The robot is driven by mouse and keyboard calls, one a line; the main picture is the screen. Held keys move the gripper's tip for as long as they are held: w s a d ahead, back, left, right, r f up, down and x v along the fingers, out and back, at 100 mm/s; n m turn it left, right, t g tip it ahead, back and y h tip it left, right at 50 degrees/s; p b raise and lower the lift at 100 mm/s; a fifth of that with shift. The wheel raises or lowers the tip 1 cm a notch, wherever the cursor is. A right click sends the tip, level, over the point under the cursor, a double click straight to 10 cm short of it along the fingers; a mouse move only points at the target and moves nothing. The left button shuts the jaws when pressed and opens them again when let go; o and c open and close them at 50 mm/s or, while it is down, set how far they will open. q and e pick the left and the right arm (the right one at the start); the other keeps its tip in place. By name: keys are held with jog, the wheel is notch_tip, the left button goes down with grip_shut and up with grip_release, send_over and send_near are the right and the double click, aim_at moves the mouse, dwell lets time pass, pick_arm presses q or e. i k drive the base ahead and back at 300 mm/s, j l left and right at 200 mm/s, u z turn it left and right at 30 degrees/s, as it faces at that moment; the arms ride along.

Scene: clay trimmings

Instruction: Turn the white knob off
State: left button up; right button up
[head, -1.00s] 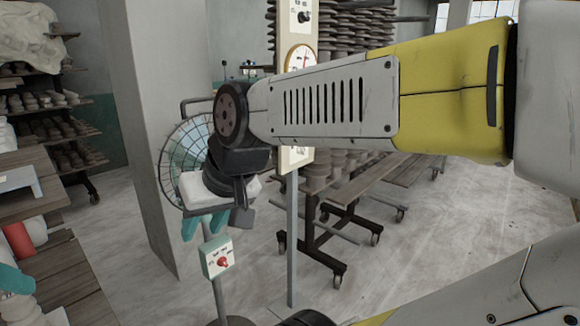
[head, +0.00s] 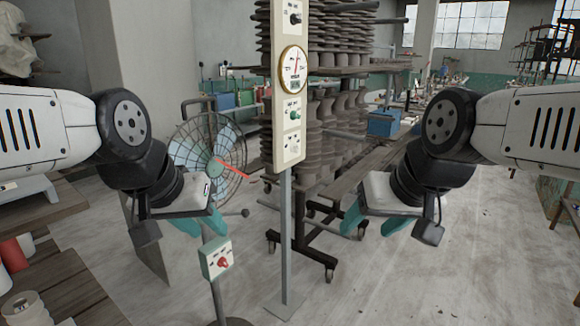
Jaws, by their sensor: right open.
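A tall white panel (head: 287,155) on a grey post stands in the middle of the head view. It carries a black knob (head: 295,18) at the top, a round dial (head: 293,69) below it, a green knob (head: 294,114), and a small control (head: 293,142) at the bottom, too small to make out. I cannot tell a white knob among them. My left gripper (head: 203,230) is left of the panel, in front of the fan, its teal fingers apart and empty. My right gripper (head: 372,225) is right of the post, open and empty. Neither touches the panel.
A small box with a red knob (head: 223,263) stands on a post below my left gripper. A caged fan (head: 225,140) is behind it. Wheeled racks of clay ware (head: 330,120) stand behind the panel. The floor at right is clear.

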aim_at(294, 147)
jog(key=i+l+u, duration=0.25)
jog(key=i, duration=0.2)
jog(key=i+l+u, duration=0.25)
jog(key=i, duration=0.2)
